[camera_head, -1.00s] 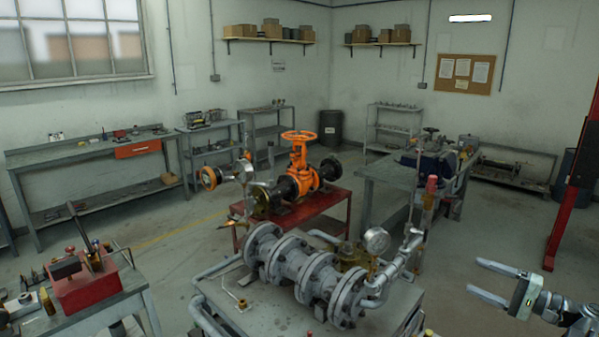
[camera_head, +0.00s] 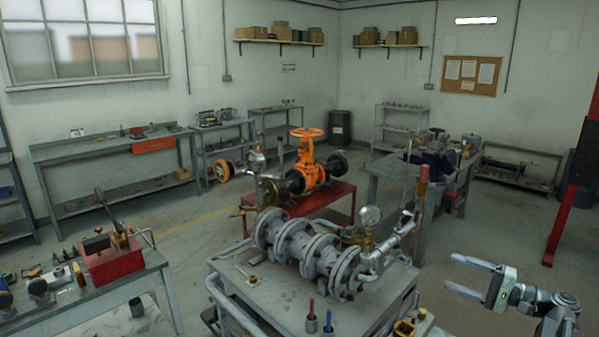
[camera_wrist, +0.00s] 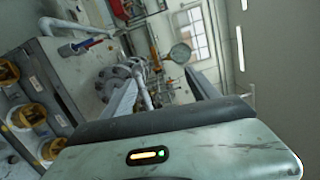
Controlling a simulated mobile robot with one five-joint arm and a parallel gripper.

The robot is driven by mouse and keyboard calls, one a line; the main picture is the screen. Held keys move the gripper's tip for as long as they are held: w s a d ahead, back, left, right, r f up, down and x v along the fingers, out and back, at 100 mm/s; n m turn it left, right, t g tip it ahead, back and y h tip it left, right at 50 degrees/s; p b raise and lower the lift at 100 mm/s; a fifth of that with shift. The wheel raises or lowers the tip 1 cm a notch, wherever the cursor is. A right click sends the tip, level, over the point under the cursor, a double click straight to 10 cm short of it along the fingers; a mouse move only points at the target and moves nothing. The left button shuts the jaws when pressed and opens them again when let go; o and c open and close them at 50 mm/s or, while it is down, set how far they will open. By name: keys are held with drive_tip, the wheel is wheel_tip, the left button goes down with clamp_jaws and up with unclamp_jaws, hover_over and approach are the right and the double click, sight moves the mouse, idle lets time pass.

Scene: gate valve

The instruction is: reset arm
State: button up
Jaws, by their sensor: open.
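My gripper (camera_head: 468,276) is at the lower right of the head view, with its two fingers pointing left and spread apart. Nothing is between the fingers. In the wrist view my gripper (camera_wrist: 160,92) shows its two fingers apart, with the room tilted sideways behind them. The orange gate valve (camera_head: 308,170) with its round handwheel stands on a red table in the middle of the head view. My gripper is well apart from it, to the right and nearer.
A grey bench (camera_head: 240,303) with flanged grey pipework (camera_head: 300,245) and a pressure gauge (camera_head: 370,216) stands front centre, left of my gripper. A bench with a red toolbox (camera_head: 112,262) is at left. A red post (camera_head: 572,200) rises at right. Open floor (camera_head: 490,222) lies behind my gripper.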

drive_tip(key=w+a+f+n+g, duration=0.1)
drive_tip(key=a+f+n+g, duration=0.15)
drive_tip(key=a, duration=0.75)
drive_tip(key=w+a+f+n+g, duration=0.1)
drive_tip(key=w+a+f+g, duration=0.15)
drive_tip(key=a, duration=0.65)
drive_tip(key=w+a+f+n+g, duration=0.1)
drive_tip(key=a+f+g, duration=0.2)
drive_tip(key=a, duration=0.7)
drive_tip(key=s+a+f+n+g+h, duration=0.4)
drive_tip(key=s+a+f+h, duration=0.25)
drive_tip(key=a+f, duration=0.5)
drive_tip(key=s+d+f+h, duration=0.1)
drive_tip(key=d+f+h, duration=0.1)
drive_tip(key=d, duration=0.3)
drive_tip(key=s+d+f+h, duration=0.1)
drive_tip(key=d+f+h, duration=0.1)
drive_tip(key=d+h, duration=0.3)
drive_tip(key=shift+s+d+f+n, duration=0.2)
drive_tip(key=shift+d+f+n, duration=0.05)
drive_tip(key=shift+d+n, duration=0.15)
